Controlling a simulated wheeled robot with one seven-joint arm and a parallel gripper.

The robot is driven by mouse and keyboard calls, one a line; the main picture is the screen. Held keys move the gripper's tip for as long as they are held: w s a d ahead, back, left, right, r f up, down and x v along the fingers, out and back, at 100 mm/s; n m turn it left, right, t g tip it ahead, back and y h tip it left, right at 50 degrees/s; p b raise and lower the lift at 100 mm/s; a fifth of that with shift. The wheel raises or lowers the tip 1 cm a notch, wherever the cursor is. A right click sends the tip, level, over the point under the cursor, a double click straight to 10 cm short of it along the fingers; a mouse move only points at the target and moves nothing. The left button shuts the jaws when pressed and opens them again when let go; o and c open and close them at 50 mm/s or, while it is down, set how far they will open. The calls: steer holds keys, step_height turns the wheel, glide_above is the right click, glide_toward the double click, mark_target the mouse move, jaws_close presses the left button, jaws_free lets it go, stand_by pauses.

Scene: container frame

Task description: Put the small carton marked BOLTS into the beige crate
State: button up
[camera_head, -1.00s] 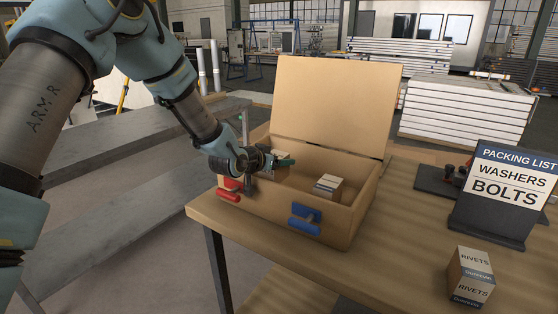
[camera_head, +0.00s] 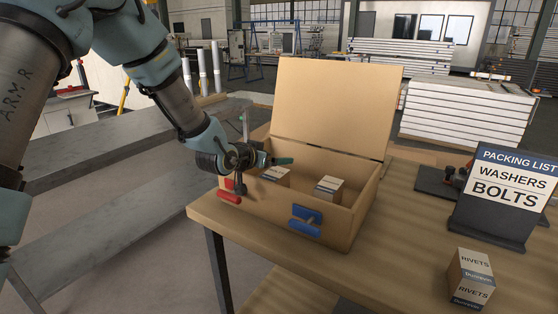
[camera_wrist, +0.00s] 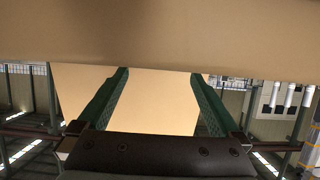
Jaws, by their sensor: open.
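The beige crate (camera_head: 350,213) stands on the table with its lid (camera_head: 335,110) raised. Two small white-and-brown cartons sit inside it, one at the left (camera_head: 276,174) and one at the right (camera_head: 328,189); their lettering is too small to read, so I cannot tell which is BOLTS. My gripper (camera_head: 284,161) is above the crate's left part, just over the left carton and apart from it. It also shows in the wrist view (camera_wrist: 160,74), its green fingers spread with nothing between them and beige board beyond.
A carton marked RIVETS (camera_head: 470,279) stands on the table (camera_head: 400,260) at the front right. A packing list sign (camera_head: 506,195) names washers and bolts. Red (camera_head: 229,197) and blue (camera_head: 306,219) fittings are on the crate's front. Table surface between crate and RIVETS carton is clear.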

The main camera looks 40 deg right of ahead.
steer(key=b+v, duration=0.2)
steer(key=v, duration=0.6)
steer(key=w+a+f+n+t+y, duration=0.1)
steer(key=w+a+f+n+y, duration=0.25)
steer(key=a, duration=0.85)
steer(key=w+a+n+t+y, duration=0.25)
steer(key=w+a+y, duration=0.35)
steer(key=a, duration=0.7)
steer(key=s+a+n+g+y, duration=0.1)
steer(key=s+a+n, duration=0.3)
steer(key=a, duration=0.7)
steer(key=s+a+f+n+g+y, duration=0.1)
steer(key=s+a+n+g+y, duration=0.1)
steer(key=a, duration=1)
steer(key=s+n+g, duration=0.1)
steer(key=s+g, duration=0.1)
steer(key=s, duration=0.1)
steer(key=shift+a+n, duration=0.3)
steer(key=shift+n, duration=0.1)
steer(key=shift+g+y, duration=0.25)
